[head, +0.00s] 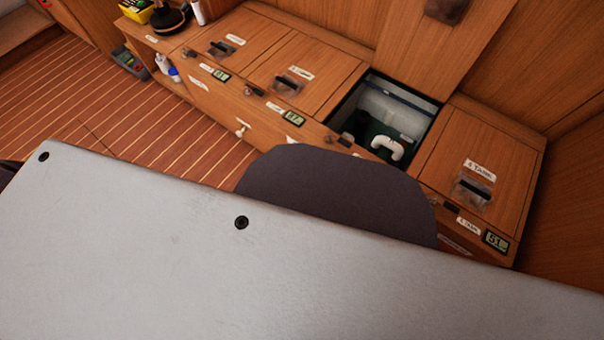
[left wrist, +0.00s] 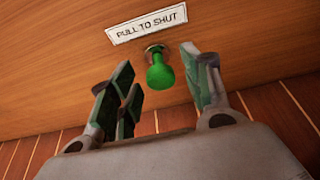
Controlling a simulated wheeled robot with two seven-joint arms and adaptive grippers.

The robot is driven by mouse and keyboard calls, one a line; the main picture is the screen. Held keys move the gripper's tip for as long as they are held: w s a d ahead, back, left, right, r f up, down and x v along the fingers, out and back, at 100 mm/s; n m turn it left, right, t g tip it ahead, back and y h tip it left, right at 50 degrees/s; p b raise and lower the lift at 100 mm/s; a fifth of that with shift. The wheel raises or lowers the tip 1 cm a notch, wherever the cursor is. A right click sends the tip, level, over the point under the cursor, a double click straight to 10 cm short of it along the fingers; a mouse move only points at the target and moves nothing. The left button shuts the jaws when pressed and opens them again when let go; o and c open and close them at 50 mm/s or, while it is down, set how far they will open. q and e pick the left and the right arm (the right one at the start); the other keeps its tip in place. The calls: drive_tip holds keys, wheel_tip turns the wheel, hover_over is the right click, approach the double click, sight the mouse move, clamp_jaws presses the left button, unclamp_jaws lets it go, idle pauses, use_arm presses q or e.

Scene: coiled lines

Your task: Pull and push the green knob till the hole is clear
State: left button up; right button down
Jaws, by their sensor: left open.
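The green knob (left wrist: 160,74) shows in the left wrist view, on a metal collar on a wooden panel under a label (left wrist: 146,25) reading "PULL TO SHUT". My left gripper (left wrist: 158,80) is open, with fingers on both sides of the knob and apart from it. The knob does not show in the head view. There, one compartment (head: 393,107) in the wooden bench stands uncovered, with a white curved pipe (head: 388,147) inside. I cannot tell which opening is the hole. Neither gripper shows in the head view.
The bench (head: 232,107) has several closed lids with dark handles, labels and small displays. Bottles and a yellow box (head: 138,12) stand at the far left end. A green-grey device (head: 130,62) is on the striped floor (head: 90,90). My own body covers the lower head view.

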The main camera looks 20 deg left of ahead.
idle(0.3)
use_arm(q)
drive_tip(key=shift+w, duration=0.1)
clamp_jaws()
